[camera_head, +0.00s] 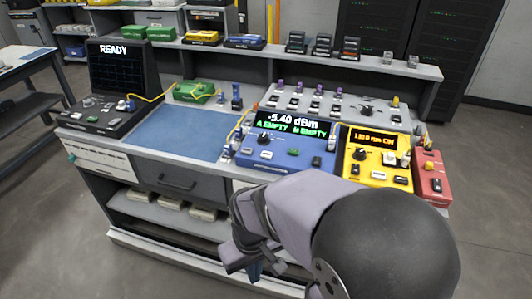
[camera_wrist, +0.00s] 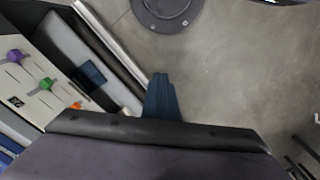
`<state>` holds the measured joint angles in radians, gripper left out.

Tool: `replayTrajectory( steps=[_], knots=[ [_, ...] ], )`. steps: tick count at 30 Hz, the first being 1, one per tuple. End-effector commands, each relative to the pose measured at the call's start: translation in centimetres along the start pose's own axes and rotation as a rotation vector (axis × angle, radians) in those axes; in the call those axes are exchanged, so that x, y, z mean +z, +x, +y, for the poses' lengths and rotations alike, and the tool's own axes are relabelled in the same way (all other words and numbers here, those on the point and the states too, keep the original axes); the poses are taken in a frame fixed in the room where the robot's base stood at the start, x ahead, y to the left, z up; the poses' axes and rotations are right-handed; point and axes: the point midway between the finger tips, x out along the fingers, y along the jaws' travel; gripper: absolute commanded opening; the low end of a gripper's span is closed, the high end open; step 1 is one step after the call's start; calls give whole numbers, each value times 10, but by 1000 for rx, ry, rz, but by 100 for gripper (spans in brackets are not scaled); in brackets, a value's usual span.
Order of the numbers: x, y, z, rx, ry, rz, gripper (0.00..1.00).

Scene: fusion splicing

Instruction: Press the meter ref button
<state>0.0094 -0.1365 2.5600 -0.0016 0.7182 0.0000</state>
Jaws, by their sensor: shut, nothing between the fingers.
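The meter is a blue box (camera_head: 283,166) on the bench, right of centre in the head view. Its screen reads "-5.40 dBm" with "A EMPTY" and "B EMPTY" below. Its sloped face has a black knob (camera_head: 263,138), a green button (camera_head: 293,152), a pale button (camera_head: 266,155) and a dark one (camera_head: 316,161). Their labels are too small to read, so I cannot tell which is ref. My gripper (camera_head: 254,271) is shut and empty, in front of the bench and below the meter, apart from it. Its blue fingers show in the wrist view (camera_wrist: 160,98).
A yellow "1310 nm CW" source (camera_head: 372,178) and a red box (camera_head: 431,180) stand right of the meter. A blue mat (camera_head: 180,132) lies left. A black device reading "READY" (camera_head: 122,75) stands at the far left. Yellow cables lie near the meter.

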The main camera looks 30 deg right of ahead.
Motion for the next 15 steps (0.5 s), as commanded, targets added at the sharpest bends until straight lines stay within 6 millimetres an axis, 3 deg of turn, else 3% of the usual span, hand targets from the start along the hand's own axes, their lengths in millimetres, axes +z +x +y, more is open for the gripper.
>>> replayTrajectory(
  steps=[7, 15],
  knots=[
    [6, -32, 15, -1, 69, -33, 0],
    [30, -66, 38, -17, 196, -167, 0]
  ],
)
